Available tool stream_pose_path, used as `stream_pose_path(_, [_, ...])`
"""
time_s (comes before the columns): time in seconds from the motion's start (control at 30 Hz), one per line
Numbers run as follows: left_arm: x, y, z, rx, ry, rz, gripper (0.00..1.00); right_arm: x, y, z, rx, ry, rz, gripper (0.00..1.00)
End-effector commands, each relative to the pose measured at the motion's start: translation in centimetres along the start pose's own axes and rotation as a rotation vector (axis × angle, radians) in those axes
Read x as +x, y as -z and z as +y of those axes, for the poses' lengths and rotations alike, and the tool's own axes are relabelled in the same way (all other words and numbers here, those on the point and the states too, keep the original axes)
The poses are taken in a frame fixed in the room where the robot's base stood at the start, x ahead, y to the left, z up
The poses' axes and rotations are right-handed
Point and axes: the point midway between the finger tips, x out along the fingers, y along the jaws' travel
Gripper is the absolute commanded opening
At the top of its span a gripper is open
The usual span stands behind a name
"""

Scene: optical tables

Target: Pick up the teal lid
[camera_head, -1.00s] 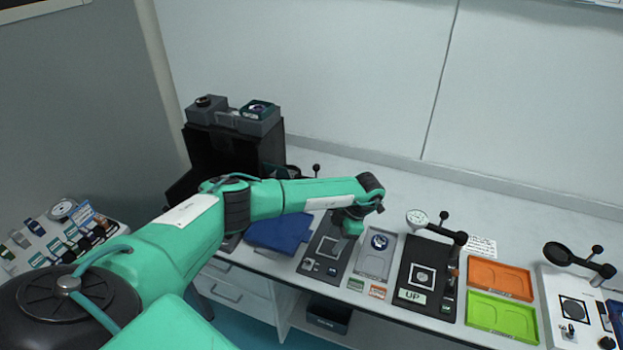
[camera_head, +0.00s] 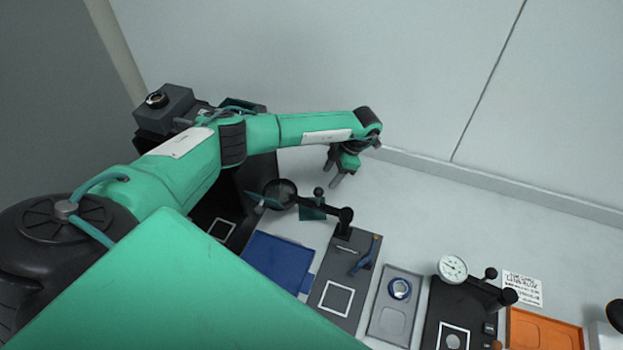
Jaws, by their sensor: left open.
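My left gripper (camera_head: 331,176) is open, fingers pointing down, above the pale bench top near the back wall. Nothing shows between its fingers. A small dark teal flat piece (camera_head: 312,209) lies on the bench, below and a little left of the fingers, apart from them. A stand's black arm partly covers it; it may be the teal lid, but I cannot tell for sure. Another teal edge (camera_head: 240,104) shows on top of the black cabinet, mostly behind my left arm. My right gripper is not in view.
A black stand with a round head (camera_head: 281,192) reaches across near the teal piece. A blue tray (camera_head: 275,262), a grey tray (camera_head: 396,318), a dial gauge (camera_head: 452,268) and an orange tray (camera_head: 545,332) line the bench. The bench along the wall right of my gripper is clear.

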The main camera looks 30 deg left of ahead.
Motion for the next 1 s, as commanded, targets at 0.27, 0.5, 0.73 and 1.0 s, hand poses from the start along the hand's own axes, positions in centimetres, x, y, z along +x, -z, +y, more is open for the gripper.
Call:
stream_pose_path(0.27, [4.1, -0.1, -0.1, 0.0, 0.003, 0.003, 0.5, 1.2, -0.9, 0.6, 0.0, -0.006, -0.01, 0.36])
stream_pose_path(0.5, [8.2, -0.1, 0.0, 0.0, 0.001, 0.001, 0.5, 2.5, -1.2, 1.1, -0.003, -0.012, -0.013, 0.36])
stream_pose_path(0.73, [9.9, -0.1, -0.1, 0.0, 0.002, 0.001, 0.5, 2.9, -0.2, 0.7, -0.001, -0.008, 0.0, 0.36])
stream_pose_path(1.0, [13.6, -0.2, -0.2, 0.0, 0.001, 0.001, 0.5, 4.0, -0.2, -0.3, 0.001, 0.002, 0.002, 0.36])
